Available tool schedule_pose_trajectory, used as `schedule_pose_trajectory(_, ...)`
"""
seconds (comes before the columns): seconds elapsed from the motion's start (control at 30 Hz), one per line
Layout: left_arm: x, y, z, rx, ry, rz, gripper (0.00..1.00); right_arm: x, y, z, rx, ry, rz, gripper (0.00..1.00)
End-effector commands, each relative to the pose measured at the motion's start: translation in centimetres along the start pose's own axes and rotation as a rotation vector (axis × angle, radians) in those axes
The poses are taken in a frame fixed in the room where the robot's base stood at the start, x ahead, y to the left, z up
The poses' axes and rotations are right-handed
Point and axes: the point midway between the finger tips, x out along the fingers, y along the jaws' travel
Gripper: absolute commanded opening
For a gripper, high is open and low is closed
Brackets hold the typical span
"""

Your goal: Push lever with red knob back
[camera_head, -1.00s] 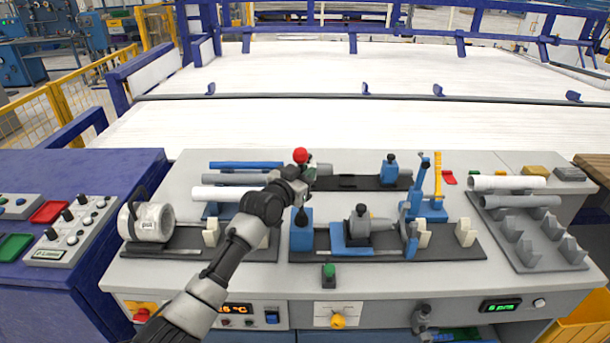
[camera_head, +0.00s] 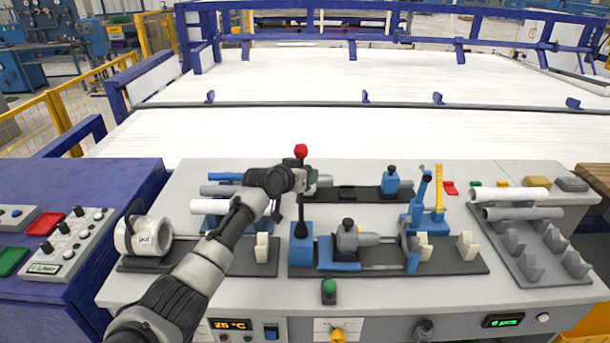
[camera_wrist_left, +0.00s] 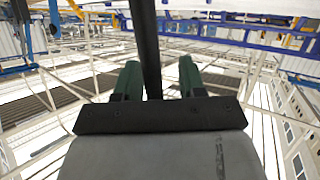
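The lever has a red knob (camera_head: 301,151) on top and a dark rod (camera_head: 300,213) that rises from a blue block (camera_head: 301,251) on the bench. It looks close to upright in the head view. My left gripper (camera_head: 311,180) is at the rod just below the knob. In the left wrist view, the dark rod (camera_wrist_left: 149,45) passes between the two green fingers of my left gripper (camera_wrist_left: 160,78). A gap shows between the rod and the right finger, so the fingers look open around it. The knob is outside the wrist view. My right gripper is not in view.
Right of the lever stand a grey clamp (camera_head: 348,236) on a dark base and an upright blue lever (camera_head: 422,188) beside a yellow one (camera_head: 438,187). A pipe rack (camera_head: 545,258) is at the right.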

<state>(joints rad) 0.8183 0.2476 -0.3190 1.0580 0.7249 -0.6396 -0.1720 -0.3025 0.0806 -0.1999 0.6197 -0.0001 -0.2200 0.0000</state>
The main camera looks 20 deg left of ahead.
Motion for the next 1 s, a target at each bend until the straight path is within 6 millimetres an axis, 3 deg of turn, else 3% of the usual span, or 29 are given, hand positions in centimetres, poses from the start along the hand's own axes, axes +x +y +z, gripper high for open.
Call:
schedule_pose_trajectory(0.37, -0.6, 0.0, 0.1, 0.003, 0.0, 0.001, 0.4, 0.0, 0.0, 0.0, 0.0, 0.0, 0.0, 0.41)
schedule_pose_trajectory(1.0, -9.9, -0.1, 0.1, 0.003, 0.001, -0.001, 0.4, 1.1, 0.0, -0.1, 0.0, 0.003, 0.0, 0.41)
